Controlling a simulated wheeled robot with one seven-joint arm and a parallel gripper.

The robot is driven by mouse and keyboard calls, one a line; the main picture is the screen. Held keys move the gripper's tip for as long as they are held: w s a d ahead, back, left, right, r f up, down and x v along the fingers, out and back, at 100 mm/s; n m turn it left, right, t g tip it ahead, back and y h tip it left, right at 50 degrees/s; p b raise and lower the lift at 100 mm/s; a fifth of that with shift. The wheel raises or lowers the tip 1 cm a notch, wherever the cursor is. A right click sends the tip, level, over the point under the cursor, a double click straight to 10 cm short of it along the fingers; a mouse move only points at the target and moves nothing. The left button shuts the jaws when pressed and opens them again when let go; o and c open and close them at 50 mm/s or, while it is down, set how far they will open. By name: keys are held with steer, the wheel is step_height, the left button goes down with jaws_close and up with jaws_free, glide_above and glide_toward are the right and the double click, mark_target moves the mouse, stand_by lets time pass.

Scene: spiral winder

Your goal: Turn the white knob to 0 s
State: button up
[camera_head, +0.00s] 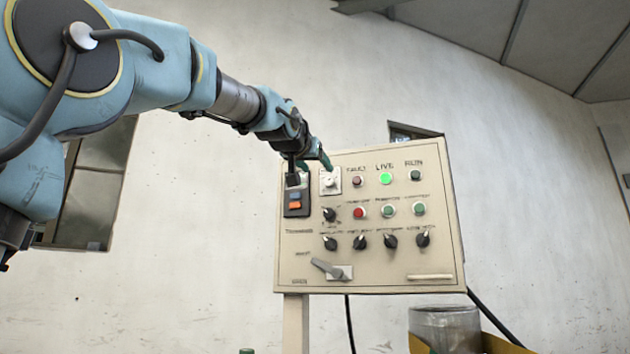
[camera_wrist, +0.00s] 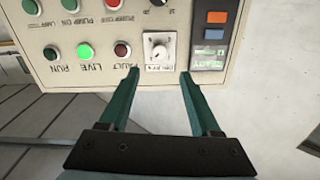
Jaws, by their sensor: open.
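The white knob (camera_head: 329,181) sits on a square white plate near the upper left of the beige control panel (camera_head: 380,285). In the wrist view the white knob (camera_wrist: 158,52) shows upside down on its plate, with a scale too small to read. My gripper (camera_head: 316,160) is at the panel's top left, close to the knob. In the wrist view my gripper (camera_wrist: 159,73) has its two green fingers apart, one to each side of the knob plate's lower part. Nothing is between them. Whether the fingertips touch the panel I cannot tell.
A dark module with blue and orange buttons (camera_head: 295,200) is left of the knob. A red fault light (camera_head: 357,181) is to its right, beside the lit green LIVE light (camera_head: 385,178). Black knobs and a grey lever (camera_head: 327,268) are below. A glass container (camera_head: 445,325) stands lower right.

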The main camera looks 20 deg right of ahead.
mark_target(328, 181)
steer(key=p+x, duration=0.3)
steer(key=x, duration=0.6)
steer(key=shift+w+d, duration=0.25)
steer(key=shift+d, duration=0.05)
jaws_close()
